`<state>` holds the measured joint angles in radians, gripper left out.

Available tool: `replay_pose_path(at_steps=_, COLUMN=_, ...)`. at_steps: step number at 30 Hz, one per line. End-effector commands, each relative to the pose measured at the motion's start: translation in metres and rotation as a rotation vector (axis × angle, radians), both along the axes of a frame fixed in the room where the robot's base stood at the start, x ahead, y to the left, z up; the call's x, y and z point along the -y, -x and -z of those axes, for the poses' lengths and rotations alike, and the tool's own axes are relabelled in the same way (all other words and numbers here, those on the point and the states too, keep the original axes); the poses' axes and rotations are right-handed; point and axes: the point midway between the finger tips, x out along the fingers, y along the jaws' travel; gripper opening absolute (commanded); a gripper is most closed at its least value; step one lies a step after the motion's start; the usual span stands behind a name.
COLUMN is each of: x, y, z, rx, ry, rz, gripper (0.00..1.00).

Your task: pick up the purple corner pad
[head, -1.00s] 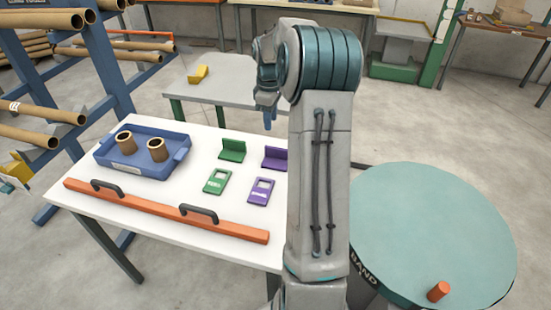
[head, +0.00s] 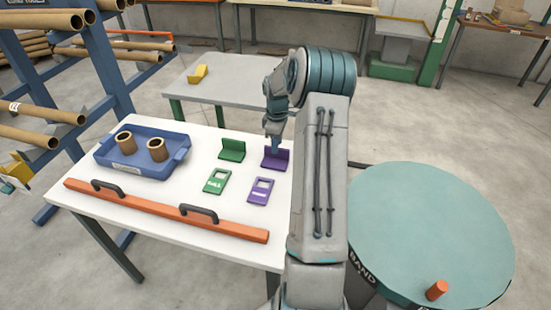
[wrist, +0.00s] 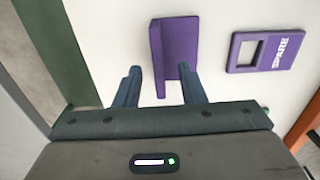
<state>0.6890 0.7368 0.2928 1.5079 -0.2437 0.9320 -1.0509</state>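The purple corner pad (head: 276,159) is an L-shaped piece standing on the white table, towards its right end. In the wrist view the purple corner pad (wrist: 176,48) lies just ahead of my gripper, its near end level with the space between the fingertips. My gripper (head: 276,146) is above the pad in the head view. In the wrist view my gripper (wrist: 159,72) is open, with one finger on each side of the pad's near end. I cannot tell whether either finger touches it.
A purple tag (head: 260,191) reading "SPARE" in the wrist view lies near the pad. A green corner pad (head: 232,150) and a green tag (head: 217,181) are to the left. A blue tray (head: 143,153) holds two brown tubes. An orange bar (head: 165,211) lies along the front.

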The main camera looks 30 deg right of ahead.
Motion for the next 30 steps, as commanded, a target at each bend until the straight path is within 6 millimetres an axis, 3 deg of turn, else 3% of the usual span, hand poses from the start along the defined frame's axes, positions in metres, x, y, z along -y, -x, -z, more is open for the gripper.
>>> replay_pose_path(at_steps=6, x=0.001, y=-0.001, z=0.031, rx=-0.003, ry=-0.002, rz=0.001, gripper=0.36)
replay_pose_path(at_steps=15, x=0.001, y=-0.001, z=0.036, rx=-0.001, ry=0.000, rz=0.000, gripper=0.36)
replay_pose_path(at_steps=19, x=0.001, y=-0.001, z=0.036, rx=-0.001, ry=0.000, rz=0.001, gripper=0.03)
replay_pose_path(at_steps=20, x=0.001, y=-0.001, z=0.036, rx=-0.001, ry=0.000, rz=0.001, gripper=0.00)
replay_pose_path(at_steps=30, x=0.001, y=-0.001, z=0.035, rx=0.000, ry=0.000, rz=0.001, gripper=0.00)
